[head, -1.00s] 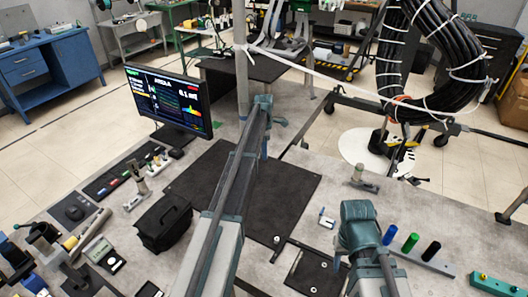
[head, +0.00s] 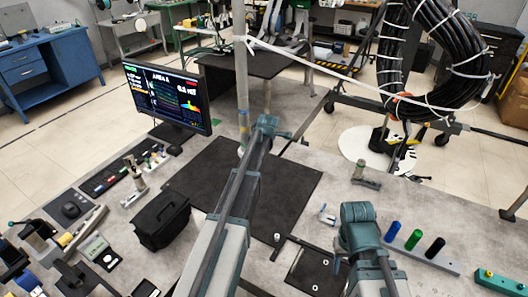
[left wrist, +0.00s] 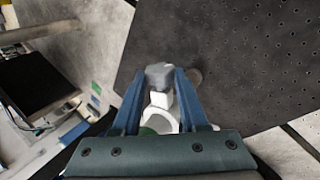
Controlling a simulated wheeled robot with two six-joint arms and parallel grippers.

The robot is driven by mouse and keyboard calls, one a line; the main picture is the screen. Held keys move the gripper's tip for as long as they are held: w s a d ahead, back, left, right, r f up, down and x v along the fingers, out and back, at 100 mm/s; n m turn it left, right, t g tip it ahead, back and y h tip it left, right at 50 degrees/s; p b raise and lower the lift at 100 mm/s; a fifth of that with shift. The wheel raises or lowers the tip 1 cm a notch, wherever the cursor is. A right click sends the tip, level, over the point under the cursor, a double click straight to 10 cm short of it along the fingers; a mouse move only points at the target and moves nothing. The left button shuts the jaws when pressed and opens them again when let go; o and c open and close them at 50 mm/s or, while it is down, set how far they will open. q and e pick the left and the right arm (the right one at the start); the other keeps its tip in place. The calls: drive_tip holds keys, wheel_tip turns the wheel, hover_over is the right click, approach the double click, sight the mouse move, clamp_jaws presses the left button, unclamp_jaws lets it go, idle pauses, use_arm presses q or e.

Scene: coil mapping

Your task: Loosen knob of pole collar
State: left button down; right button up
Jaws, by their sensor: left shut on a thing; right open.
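The upright grey pole (head: 241,75) stands at the back edge of the workbench in the head view. In the left wrist view, my left gripper (left wrist: 160,78) is shut on a small grey knob (left wrist: 159,71). A white collar part (left wrist: 160,121) shows below the knob, between the fingers. In the head view my left arm reaches to the pole's lower part, and its own joint hides the fingers and knob. My right gripper (head: 337,262) is open and low over the bench at the lower right, partly hidden by its teal wrist.
A monitor (head: 167,100) stands left of the pole, with a black bag (head: 161,219) in front. A dark mat (head: 285,190) covers the bench middle. A rack with blue, green and black pegs (head: 420,254) lies right. A large cable coil (head: 430,60) hangs at the back right.

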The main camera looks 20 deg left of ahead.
idle(0.4)
use_arm(q)
drive_tip(key=shift+c, duration=2.2)
unclamp_jaws()
drive_tip(key=shift+r, duration=0.1)
drive_tip(key=p+v, duration=1.1)
drive_tip(key=v, duration=0.2)
drive_tip(key=shift+s+d, duration=0.25)
drive_tip(key=shift+s, duration=0.25)
drive_tip(key=shift+w+r, duration=0.1)
drive_tip(key=shift+r, duration=0.05)
